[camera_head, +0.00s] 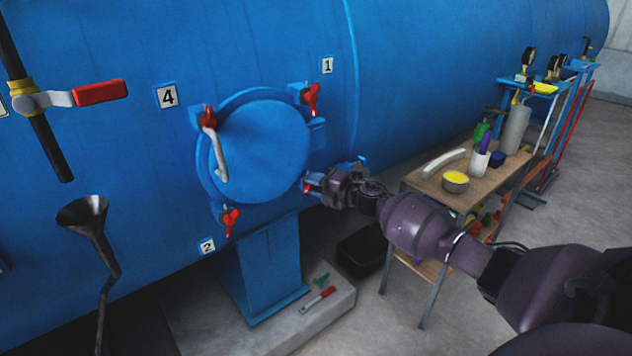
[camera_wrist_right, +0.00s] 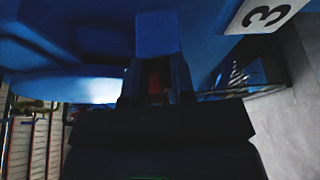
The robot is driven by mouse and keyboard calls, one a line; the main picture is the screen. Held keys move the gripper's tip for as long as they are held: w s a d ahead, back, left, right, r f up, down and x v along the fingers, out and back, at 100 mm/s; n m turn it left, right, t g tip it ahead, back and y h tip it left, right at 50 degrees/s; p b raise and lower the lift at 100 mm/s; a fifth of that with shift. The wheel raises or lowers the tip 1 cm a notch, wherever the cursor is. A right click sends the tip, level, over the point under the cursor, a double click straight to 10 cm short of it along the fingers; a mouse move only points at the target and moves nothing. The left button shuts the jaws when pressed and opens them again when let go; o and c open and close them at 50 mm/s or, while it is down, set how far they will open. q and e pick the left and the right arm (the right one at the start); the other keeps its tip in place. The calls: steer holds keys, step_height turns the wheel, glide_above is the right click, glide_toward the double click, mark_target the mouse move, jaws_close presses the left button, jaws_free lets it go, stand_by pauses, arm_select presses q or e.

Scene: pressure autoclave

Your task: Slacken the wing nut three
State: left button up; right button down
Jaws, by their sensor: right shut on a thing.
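The round blue door (camera_head: 258,150) on the blue vessel is closed, with red wing nuts around its rim. Wing nut three (camera_head: 307,187) is at the door's lower right, mostly hidden by my right gripper (camera_head: 322,186). That gripper is shut on it. In the right wrist view a dark red part of the nut (camera_wrist_right: 154,82) shows between the dark fingers, below the number 3 label (camera_wrist_right: 268,12). The other red wing nuts are at the upper right (camera_head: 311,97), upper left (camera_head: 209,117) and lower left (camera_head: 230,221). My left gripper is not in view.
A concrete plinth (camera_head: 215,335) under the door carries a red-handled tool (camera_head: 318,299). A funnel (camera_head: 82,214) hangs at the left.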

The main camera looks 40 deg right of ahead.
steer(key=shift+r+n+g+h+p, duration=0.3)
steer(key=shift+r+n+g+p, duration=0.15)
steer(key=shift+n+p, duration=0.6)
steer(key=shift+n+g+h+p, duration=0.25)
steer(key=shift+n+h+p, duration=0.15)
steer(key=shift+n+p, duration=0.65)
steer(key=shift+a+r+n+h+p, duration=0.1)
steer(key=shift+n+h+p, duration=0.3)
steer(key=shift+n+p, duration=0.25)
steer(key=shift+n+g+h+p, duration=0.3)
steer(key=shift+n+h+p, duration=0.1)
steer(key=shift+n+p, duration=0.65)
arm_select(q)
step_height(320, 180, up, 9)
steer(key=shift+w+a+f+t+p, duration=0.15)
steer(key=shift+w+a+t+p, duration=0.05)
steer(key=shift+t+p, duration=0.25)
arm_select(e)
steer(key=shift+a+f+h, duration=0.1)
steer(key=shift+f+h, duration=0.2)
steer(key=c, duration=1)
jaws_free()
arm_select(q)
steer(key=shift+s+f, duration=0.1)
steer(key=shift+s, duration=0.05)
arm_select(e)
steer(key=shift+o, duration=0.2)
